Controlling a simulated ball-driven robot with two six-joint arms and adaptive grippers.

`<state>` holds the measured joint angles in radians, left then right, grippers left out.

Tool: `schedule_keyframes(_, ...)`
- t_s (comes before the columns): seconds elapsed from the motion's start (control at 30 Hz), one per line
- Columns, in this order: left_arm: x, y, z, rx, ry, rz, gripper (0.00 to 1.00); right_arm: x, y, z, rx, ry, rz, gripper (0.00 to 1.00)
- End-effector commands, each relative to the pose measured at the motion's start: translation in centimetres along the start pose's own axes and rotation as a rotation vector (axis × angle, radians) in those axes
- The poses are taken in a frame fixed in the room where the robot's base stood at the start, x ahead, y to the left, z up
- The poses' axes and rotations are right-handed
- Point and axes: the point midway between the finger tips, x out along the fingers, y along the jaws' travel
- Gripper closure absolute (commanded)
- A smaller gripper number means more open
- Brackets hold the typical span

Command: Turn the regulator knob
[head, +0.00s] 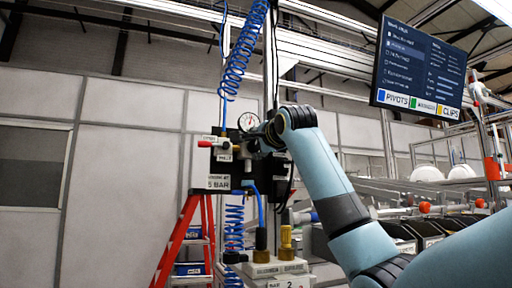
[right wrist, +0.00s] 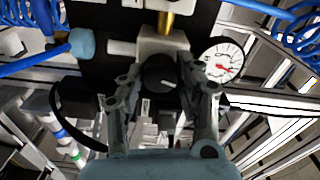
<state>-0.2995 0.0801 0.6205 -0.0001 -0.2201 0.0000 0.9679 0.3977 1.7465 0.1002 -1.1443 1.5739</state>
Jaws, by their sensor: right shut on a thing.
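The regulator knob (right wrist: 159,74) is a round black knob with a light mark on its face, in the middle of the right wrist view. My right gripper (right wrist: 162,88) is shut on it, with one grey finger on each side. The pressure gauge (right wrist: 222,63), white with a red needle, sits right of the knob; it also shows in the head view (head: 248,121). In the head view my right arm reaches to the black regulator panel (head: 219,168) and hides the knob. My left gripper is not in view.
Blue coiled hoses (head: 243,55) hang above and below the panel. A red stepladder (head: 178,238) stands at left. A screen (head: 419,66) hangs at upper right, and white helmet shells (head: 427,173) lie at right behind my arm.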

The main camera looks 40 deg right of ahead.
Motion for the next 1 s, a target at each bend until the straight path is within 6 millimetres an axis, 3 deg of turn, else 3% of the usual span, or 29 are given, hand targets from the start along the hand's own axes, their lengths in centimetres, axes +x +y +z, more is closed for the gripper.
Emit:
schedule_keyframes(0.6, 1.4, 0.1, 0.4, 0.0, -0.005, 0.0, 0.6, 0.0, 0.3, 0.1, 0.554, 0.001, 0.002, 0.98)
schedule_keyframes(1.0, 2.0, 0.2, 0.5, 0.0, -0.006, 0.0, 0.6, 0.1, 0.4, 0.1, 0.748, 0.001, 0.003, 0.98)
